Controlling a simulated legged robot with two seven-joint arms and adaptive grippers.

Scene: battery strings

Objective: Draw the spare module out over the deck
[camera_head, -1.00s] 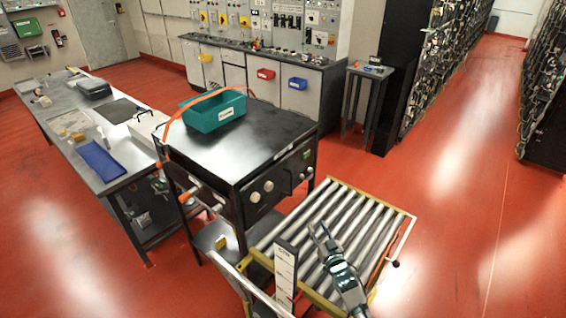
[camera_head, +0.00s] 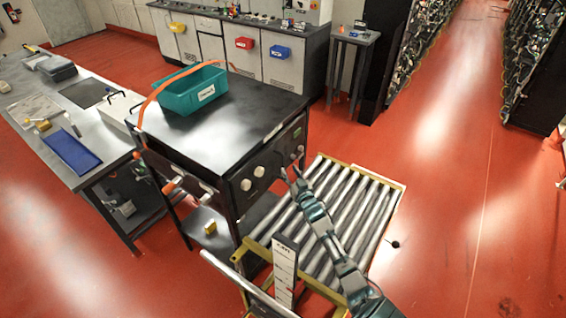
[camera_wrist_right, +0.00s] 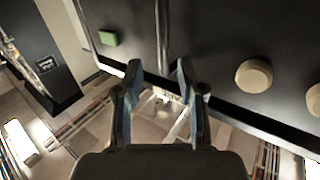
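The black front with pale round knobs (camera_head: 259,171), which I take to be the spare module's, sits in the black stand (camera_head: 205,135) beside the roller deck (camera_head: 345,190). The wrist view shows the dark front (camera_wrist_right: 215,50) with knobs, a green patch and a vertical bar (camera_wrist_right: 162,35). My right gripper (camera_head: 291,174) reaches over the deck's rollers to this front. In the wrist view its two fingers (camera_wrist_right: 160,88) stand apart, with nothing visible between them but background. The bar is just beyond the fingertips; contact cannot be told. My left gripper is not in view.
A teal bin (camera_head: 192,92) and an orange cable lie on the stand's top. A steel workbench (camera_head: 90,110) with a blue tray (camera_head: 72,150) stands at left. A labelled white post (camera_head: 285,270) rises at the deck's front corner.

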